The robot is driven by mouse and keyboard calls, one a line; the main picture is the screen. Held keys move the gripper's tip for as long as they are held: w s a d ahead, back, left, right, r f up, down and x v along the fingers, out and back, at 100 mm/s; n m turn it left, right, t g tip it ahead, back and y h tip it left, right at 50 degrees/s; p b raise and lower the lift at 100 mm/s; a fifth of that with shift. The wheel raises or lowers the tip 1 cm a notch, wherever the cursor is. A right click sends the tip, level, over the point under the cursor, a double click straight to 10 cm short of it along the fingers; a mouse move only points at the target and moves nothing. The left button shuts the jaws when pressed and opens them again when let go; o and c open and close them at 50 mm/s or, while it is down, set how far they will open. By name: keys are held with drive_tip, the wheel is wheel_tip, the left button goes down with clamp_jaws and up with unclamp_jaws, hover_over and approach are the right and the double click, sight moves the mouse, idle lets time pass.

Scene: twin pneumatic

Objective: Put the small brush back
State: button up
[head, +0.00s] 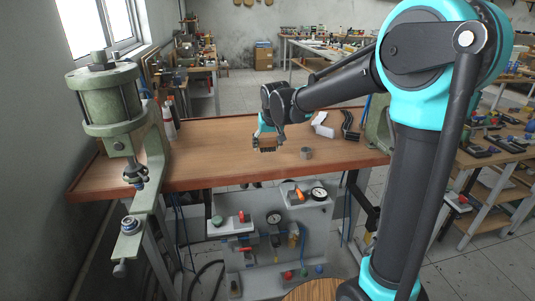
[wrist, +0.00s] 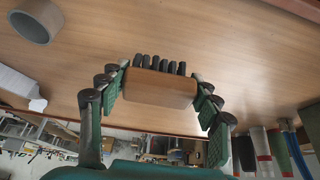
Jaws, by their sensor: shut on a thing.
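The small brush (wrist: 160,88) has a brown wooden block and several dark bristle tufts. In the wrist view it sits between the fingers of my gripper (wrist: 158,92), which is shut on its two ends. The tufts point away from my palm. In the head view my gripper (head: 267,144) is over the middle of the wooden workbench (head: 220,150). The brush is small there, and I cannot tell whether it touches the bench top. No holder or marked place for the brush is clear in either view.
A grey ring (head: 305,153) lies right of my gripper. Behind it are a white object (head: 322,126) and a black one (head: 347,125). Bottles (head: 170,119) stand at the bench's left end, beside a green press (head: 112,110). The bench's front left is clear.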

sight(268, 149)
drive_tip(key=shift+f, duration=1.9)
drive_tip(key=o, duration=1.2)
drive_tip(key=shift+f, duration=0.1)
drive_tip(key=v, duration=1.2)
drive_tip(key=s+d+f+m, duration=0.1)
drive_tip(key=s+d+f, duration=0.25)
drive_tip(key=d, duration=0.25)
drive_tip(key=s+d+f, duration=0.3)
drive_tip(key=d+f, duration=0.2)
drive_tip(key=d, duration=0.2)
drive_tip(key=s+d+f+m+h, duration=0.1)
drive_tip(key=s+d+f+m, duration=0.1)
drive_tip(key=s+d+f, duration=0.9)
drive_tip(key=s+f, duration=0.1)
drive_tip(key=s, duration=0.3)
drive_tip(key=shift+s+d+f+g+h, duration=0.2)
drive_tip(key=shift+s+g+h, duration=0.1)
drive_tip(key=shift+s+g, duration=0.1)
